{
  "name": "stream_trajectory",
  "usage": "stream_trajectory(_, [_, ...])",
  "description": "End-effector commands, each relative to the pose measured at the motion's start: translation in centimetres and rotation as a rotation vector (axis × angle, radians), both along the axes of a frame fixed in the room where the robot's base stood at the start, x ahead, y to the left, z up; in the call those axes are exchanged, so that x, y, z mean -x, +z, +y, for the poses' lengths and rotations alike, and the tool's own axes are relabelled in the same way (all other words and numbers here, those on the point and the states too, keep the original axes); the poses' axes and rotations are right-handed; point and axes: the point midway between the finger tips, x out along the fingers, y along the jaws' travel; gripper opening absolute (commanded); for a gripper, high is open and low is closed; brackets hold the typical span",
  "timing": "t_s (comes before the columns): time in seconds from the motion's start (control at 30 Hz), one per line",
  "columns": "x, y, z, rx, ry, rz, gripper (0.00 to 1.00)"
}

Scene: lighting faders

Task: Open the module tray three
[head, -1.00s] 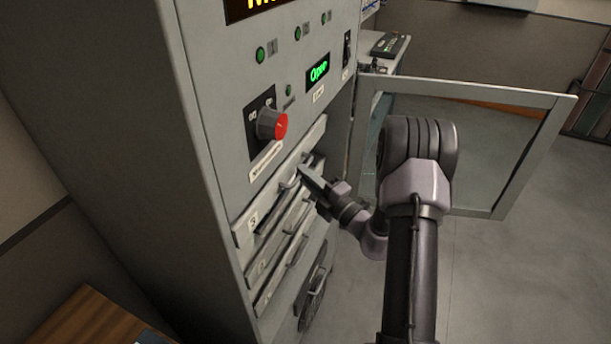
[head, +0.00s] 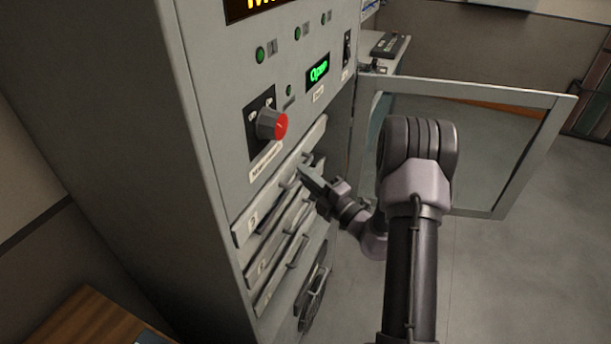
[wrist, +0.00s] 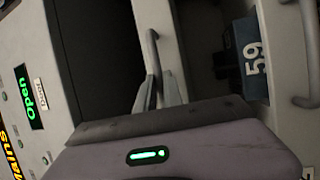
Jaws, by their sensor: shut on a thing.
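The module trays are a stack of grey drawer fronts in the cabinet's lower face. The top tray (head: 252,223) has a small number label, blurred now. My gripper (head: 306,173) reaches in from the right, at the handle of this top tray. In the wrist view, my gripper (wrist: 160,90) has its two fingers closed around the lower end of a grey bar handle (wrist: 152,48) on a light tray front. Dark space lies left of that front. A blue module marked 59 (wrist: 252,58) shows in a dark gap to its right.
A red-capped knob (head: 273,125) sticks out just above the trays. A green "Open" display (head: 318,70) is lit above. A framed glass door (head: 545,130) stands open on the right, behind my arm. A round vent (head: 314,287) lies below.

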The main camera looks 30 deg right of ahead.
Motion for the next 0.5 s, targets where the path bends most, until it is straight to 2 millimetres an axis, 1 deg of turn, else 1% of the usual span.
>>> stream_trajectory(0.27, [0.4,0.0,-0.3,0.001,0.001,0.002,0.00])
stream_trajectory(0.37, [1.3,0.0,-1.0,-0.001,-0.001,0.002,0.00])
stream_trajectory(0.5, [3.4,0.0,-2.7,-0.001,-0.004,0.003,0.00])
